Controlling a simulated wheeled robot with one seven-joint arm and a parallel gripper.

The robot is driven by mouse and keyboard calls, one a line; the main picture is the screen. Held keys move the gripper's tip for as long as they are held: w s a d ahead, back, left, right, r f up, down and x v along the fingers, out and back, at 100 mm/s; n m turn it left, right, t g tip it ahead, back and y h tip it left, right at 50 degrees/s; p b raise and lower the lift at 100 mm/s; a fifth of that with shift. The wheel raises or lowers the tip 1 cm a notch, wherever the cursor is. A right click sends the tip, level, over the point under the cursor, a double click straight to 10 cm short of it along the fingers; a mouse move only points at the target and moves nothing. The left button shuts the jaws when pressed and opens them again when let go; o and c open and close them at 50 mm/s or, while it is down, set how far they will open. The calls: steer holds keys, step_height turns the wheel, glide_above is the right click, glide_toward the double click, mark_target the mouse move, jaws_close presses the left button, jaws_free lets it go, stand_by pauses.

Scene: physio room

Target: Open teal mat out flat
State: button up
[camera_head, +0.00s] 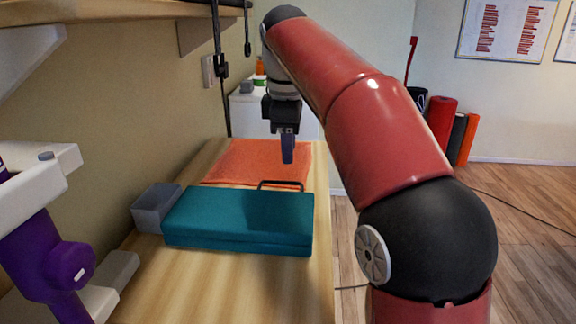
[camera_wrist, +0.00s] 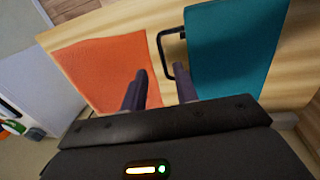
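The teal mat (camera_head: 240,215) lies folded as a thick block on the wooden table. A dark loop handle (camera_head: 281,184) stands at its far edge. In the wrist view the mat (camera_wrist: 235,45) is at the upper right, with the handle (camera_wrist: 168,52) on its left side. My gripper (camera_head: 287,160) hangs above the table, beyond the handle and over the orange cloth. In the wrist view its two fingers (camera_wrist: 160,88) are apart with nothing between them. The fingers do not touch the handle or the mat.
An orange cloth (camera_head: 237,162) lies flat beyond the mat. A grey bin (camera_head: 152,208) stands left of the mat, by the wall. The table (camera_head: 225,285) is bare on the near side of the mat. A shelf (camera_head: 120,10) overhangs at upper left.

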steer(key=f, duration=0.2)
steer(key=f+b, duration=0.1)
steer(key=f, duration=0.1)
steer(key=w+f, duration=0.1)
steer(key=f, duration=0.2)
steer(key=shift+d, duration=0.15)
steer(key=shift+c, duration=0.4)
jaws_close()
